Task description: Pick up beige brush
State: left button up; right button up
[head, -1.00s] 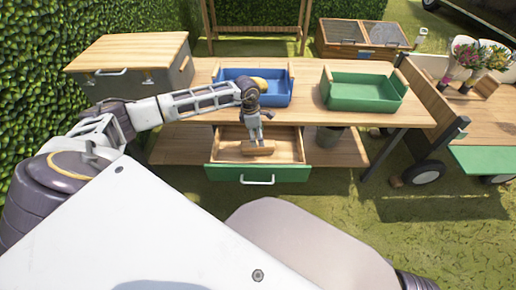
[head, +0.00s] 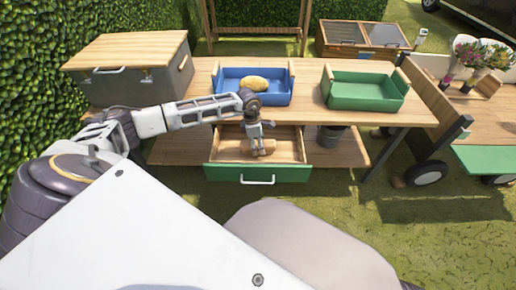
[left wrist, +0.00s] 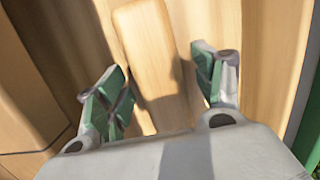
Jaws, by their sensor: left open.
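The beige brush (head: 262,147) lies in the open wooden drawer (head: 228,147), partly hidden by my left gripper in the head view. In the left wrist view the brush (left wrist: 148,45) is a long, smooth wooden block lying lengthwise between the two fingers, its near end in shadow. My left gripper (head: 258,150) points down into the drawer over the brush. In the left wrist view my left gripper (left wrist: 160,85) is open, with a green-padded finger on each side of the brush and gaps between. My right gripper is not in view.
On the table above the drawer stand a blue tray (head: 228,92) with a yellow object (head: 255,83) in it and a green tray (head: 362,103). A grey chest (head: 150,85) stands at the left. The drawer's green front (head: 225,174) and side walls surround the gripper closely.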

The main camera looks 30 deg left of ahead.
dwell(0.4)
pick_arm(q)
jog(key=c, duration=1.2)
jog(key=shift+o, duration=0.2)
jog(key=shift+r, duration=0.15)
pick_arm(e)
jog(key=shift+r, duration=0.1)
